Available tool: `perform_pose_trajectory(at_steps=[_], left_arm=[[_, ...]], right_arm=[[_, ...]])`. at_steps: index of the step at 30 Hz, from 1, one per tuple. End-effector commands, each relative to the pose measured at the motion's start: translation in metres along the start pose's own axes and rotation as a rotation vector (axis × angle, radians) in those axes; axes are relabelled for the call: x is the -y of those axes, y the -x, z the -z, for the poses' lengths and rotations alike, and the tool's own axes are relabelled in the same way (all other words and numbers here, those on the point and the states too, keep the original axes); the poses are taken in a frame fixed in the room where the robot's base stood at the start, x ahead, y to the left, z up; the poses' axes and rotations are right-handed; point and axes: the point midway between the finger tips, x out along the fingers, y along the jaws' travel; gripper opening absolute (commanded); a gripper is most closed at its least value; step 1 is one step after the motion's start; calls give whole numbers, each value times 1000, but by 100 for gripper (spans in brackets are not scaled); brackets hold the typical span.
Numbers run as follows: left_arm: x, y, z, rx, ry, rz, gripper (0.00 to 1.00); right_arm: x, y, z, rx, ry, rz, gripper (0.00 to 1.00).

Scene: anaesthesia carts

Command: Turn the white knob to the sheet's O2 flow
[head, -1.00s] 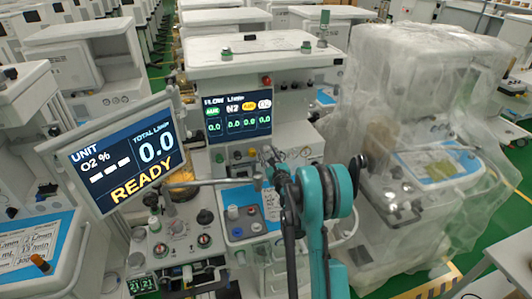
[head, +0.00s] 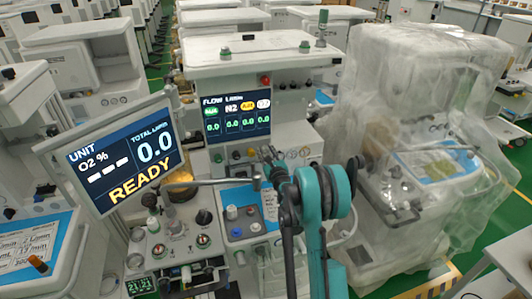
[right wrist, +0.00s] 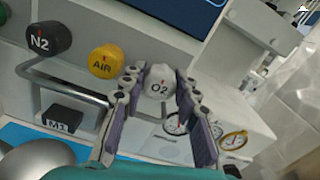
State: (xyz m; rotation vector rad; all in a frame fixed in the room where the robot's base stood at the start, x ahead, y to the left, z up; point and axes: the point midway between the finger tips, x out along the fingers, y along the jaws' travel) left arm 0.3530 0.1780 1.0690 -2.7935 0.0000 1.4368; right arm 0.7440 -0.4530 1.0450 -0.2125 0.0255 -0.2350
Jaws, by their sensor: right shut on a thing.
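In the head view my right gripper (head: 270,157) reaches the panel under the flow screen and hides the knob. The flow screen (head: 237,116) shows 0.0 in each green readout. A printed sheet (head: 30,240) lies on a blue top at the far left; parts read L/min, but its values are too small to read surely. Another small sheet (head: 271,205) is beside my right arm. My left gripper is not in view.
The yellow AIR knob (right wrist: 105,61) and black N2 knob (right wrist: 42,39) are left of the O2 knob. Round gauges (right wrist: 234,140) are to its right. The tilted monitor (head: 125,160) reads READY and 0.0. A plastic-covered cart (head: 420,130) stands at right.

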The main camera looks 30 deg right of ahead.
Motion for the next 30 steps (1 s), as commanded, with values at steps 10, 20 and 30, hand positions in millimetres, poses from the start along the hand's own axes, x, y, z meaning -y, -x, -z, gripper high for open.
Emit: perform_pose_trajectory(at_steps=[10,20,30], left_arm=[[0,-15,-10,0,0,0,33],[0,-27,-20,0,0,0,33],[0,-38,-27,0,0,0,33]], right_arm=[[-1,0,2,0,250,0,1],[-2,0,2,0,565,0,1],[-2,0,2,0,887,0,1]])
